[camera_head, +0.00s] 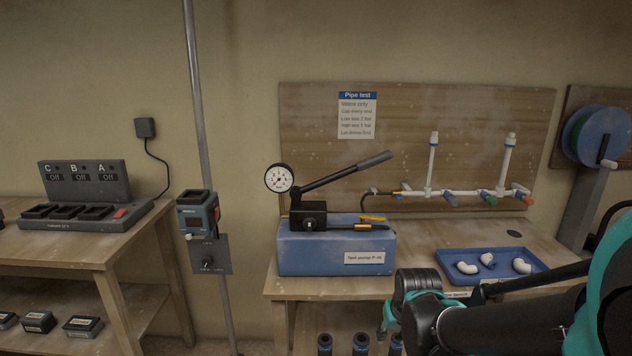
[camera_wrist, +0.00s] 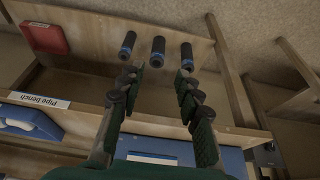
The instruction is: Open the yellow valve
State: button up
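The test pump (camera_head: 336,251) is a blue box with a black block, a round gauge (camera_head: 279,179) and a long dark lever on top. Two yellow handles show on its top right: an upper one (camera_head: 372,218) and a lower one (camera_head: 369,227) at the end of a dark stem. I cannot tell which is the valve's handle. My gripper (camera_wrist: 160,76) is open and empty in the wrist view, pointing at the bench's lower shelf. In the head view it is low, in front of the bench and apart from the pump, its fingers mostly hidden.
A blue tray (camera_head: 452,279) with white fittings sits right of the pump. White pipework (camera_head: 460,193) runs along the back board. Dark cylinders (camera_wrist: 158,50) stand on the lower shelf. A pole (camera_head: 205,120) with a device rises left of the bench.

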jog(key=shift+w+r, duration=0.25)
jog(key=shift+w, duration=0.05)
jog(key=c, duration=0.4)
jog(key=shift+m, duration=0.8)
jog(key=w+r, duration=0.8)
jog(key=w, duration=0.1)
jog(key=w+r, duration=0.4)
jog(key=w, duration=0.1)
jog(key=shift+d+r, duration=0.1)
jog(key=shift+d, duration=0.05)
grip_shut()
jog(key=w+r+m+h, duration=0.1)
jog(key=w+r+m, duration=0.1)
jog(key=w+r, duration=1)
notch_tip(320, 180, up, 5)
jog(key=shift+w+a+f+g, duration=0.2)
jog(key=shift+w+g, duration=0.1)
jog(key=shift+w, duration=0.1)
